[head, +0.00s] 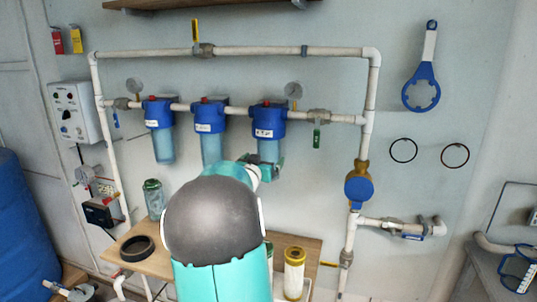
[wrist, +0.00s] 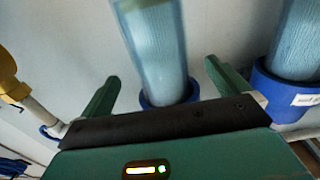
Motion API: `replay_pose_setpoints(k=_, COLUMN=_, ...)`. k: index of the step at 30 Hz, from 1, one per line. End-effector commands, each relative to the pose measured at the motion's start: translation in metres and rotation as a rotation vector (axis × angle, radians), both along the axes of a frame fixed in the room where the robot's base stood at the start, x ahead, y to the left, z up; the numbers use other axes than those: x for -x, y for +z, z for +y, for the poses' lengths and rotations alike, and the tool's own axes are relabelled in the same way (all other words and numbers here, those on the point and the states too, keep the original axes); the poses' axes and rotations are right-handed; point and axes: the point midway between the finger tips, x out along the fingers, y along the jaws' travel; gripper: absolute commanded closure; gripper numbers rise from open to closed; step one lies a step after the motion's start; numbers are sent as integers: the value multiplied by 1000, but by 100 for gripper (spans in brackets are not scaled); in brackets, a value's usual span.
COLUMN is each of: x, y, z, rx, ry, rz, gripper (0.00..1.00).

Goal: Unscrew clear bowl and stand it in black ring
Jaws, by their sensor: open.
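Three filter housings with blue heads and clear bluish bowls hang on the wall pipe. My gripper (head: 266,170) is at the right-hand housing, whose clear bowl (head: 268,150) is partly hidden by it. In the wrist view my gripper (wrist: 161,72) is open, with one green finger on each side of this clear bowl (wrist: 155,45). The black ring (head: 137,248) lies on the wooden table at left.
The wooden table (head: 180,262) also holds a clear jar (head: 153,198) and a white cartridge (head: 294,275). Neighbouring housings (head: 209,145) hang close on the left. A blue wrench (head: 422,90) and two thin rings (head: 403,150) hang at right. A blue barrel (head: 22,225) stands at far left.

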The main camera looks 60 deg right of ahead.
Motion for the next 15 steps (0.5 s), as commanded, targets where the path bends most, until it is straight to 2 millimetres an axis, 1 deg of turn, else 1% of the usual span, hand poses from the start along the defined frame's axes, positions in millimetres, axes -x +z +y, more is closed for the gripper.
replay_pose_setpoints(k=1, x=-1, y=-1, z=-11, rx=0, ry=-2, rz=2, gripper=0)
replay_pose_setpoints(k=3, x=-2, y=-1, z=-23, rx=0, ry=0, rz=2, gripper=0)
replay_pose_setpoints(k=9, x=-7, y=-1, z=-56, rx=0, ry=0, rz=0, gripper=0)
replay_pose_setpoints(k=12, x=-8, y=0, z=-67, rx=0, ry=0, rz=0, gripper=0)
replay_pose_setpoints(k=15, x=-10, y=-1, z=-72, rx=-1, ry=1, rz=0, gripper=0)
